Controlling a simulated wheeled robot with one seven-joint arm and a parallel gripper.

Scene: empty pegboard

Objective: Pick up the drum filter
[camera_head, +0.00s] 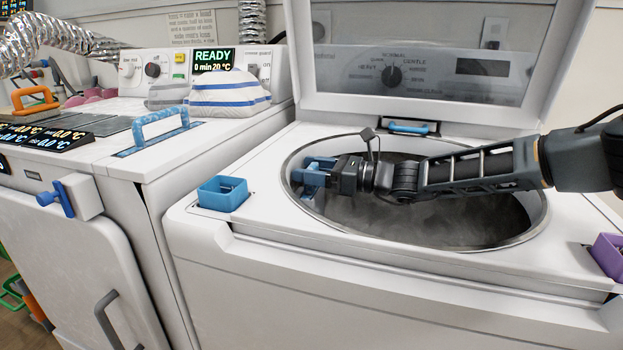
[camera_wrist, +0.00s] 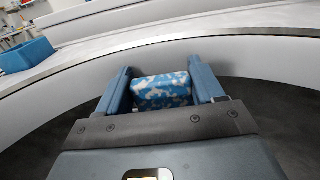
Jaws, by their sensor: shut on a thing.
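The drum filter, a blue-and-white mottled block (camera_wrist: 162,91), sits between the two blue fingers of my gripper (camera_wrist: 164,88) in the wrist view. My gripper is shut on it, with a finger on each side. In the head view my gripper (camera_head: 314,172) is at the left inner side of the round drum opening (camera_head: 400,245), near the rim. There the filter is largely hidden by the fingers. I cannot tell whether the filter still touches the drum wall behind it.
The raised lid (camera_head: 440,70) stands behind the opening. A blue tray (camera_head: 222,194) is left of the opening, and a purple box (camera_head: 608,255) is at the right edge. Another machine with a blue handle (camera_head: 160,124) and striped cloths (camera_head: 228,95) stands at left.

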